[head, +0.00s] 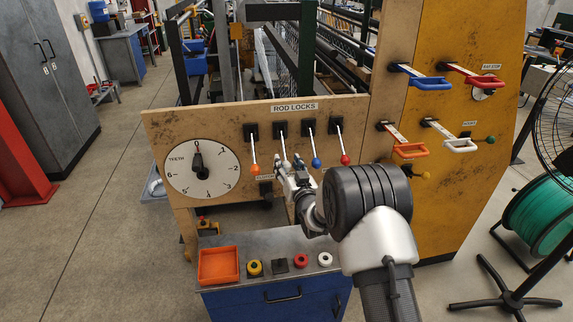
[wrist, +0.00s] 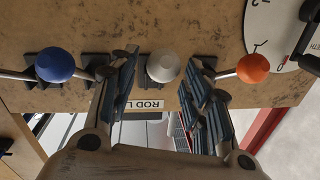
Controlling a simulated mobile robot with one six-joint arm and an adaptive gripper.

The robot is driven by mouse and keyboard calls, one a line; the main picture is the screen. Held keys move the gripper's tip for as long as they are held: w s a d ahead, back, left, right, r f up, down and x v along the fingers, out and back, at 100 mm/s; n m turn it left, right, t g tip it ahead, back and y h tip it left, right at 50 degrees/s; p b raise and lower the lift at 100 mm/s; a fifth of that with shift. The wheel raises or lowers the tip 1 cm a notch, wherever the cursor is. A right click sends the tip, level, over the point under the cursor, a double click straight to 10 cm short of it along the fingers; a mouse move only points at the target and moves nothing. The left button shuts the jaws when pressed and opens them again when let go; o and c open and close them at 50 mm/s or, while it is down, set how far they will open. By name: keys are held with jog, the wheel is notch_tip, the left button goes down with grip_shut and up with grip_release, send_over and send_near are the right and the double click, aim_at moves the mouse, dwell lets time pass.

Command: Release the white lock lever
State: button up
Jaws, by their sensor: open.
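The white lock lever (head: 283,146) is the second from the left of the levers under the "ROD LOCKS" label in the head view. It hangs down from its black mount, and its lower end is partly hidden by my gripper (head: 287,166). In the wrist view its white ball knob (wrist: 163,62) shows between my two open fingers, with a gap on either side. My fingers do not grip it. The orange-knobbed lever (wrist: 253,68) is to the right of my fingers there, and the blue-knobbed lever (wrist: 55,65) to the left.
A red-knobbed lever (head: 343,152) hangs at the row's right end. A "TEETH" dial (head: 217,182) is left of the levers. A blue cabinet (head: 240,305) with an orange tray (head: 219,280) and buttons stands below. Coloured handles, one red (head: 480,80), are on the right panel.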

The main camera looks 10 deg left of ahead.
jog(key=shift+x, duration=0.85)
grip_shut()
